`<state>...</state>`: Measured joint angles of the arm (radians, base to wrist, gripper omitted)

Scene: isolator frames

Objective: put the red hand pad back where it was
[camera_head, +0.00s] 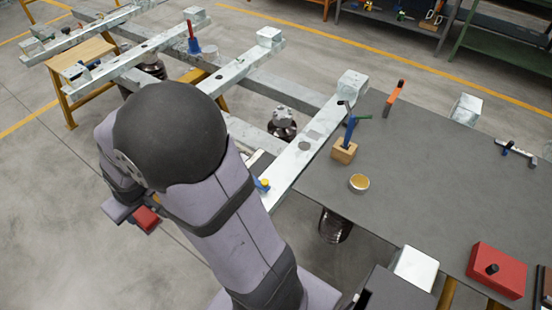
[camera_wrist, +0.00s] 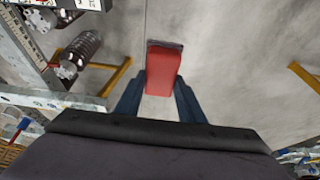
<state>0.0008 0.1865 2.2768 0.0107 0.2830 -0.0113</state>
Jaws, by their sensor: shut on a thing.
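The red hand pad (camera_wrist: 163,66) is a red block with a dark edge at its far end, in the wrist view. My gripper (camera_wrist: 160,88) is shut on it, one blue finger on each side of its near end. Grey floor shows behind the pad, and it looks held in the air. In the head view the red pad (camera_head: 146,219) shows to the left of my arm, partly hidden by my wrist. My gripper's fingers are mostly hidden there.
A grey table (camera_head: 430,180) at right bears a wooden block (camera_head: 344,152) with blue-handled tool, a round tin (camera_head: 359,183), an orange-handled tool (camera_head: 394,92) and a red box (camera_head: 497,268) with black knob. Metal beams (camera_head: 140,58) cross the left. Open floor lies at lower left.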

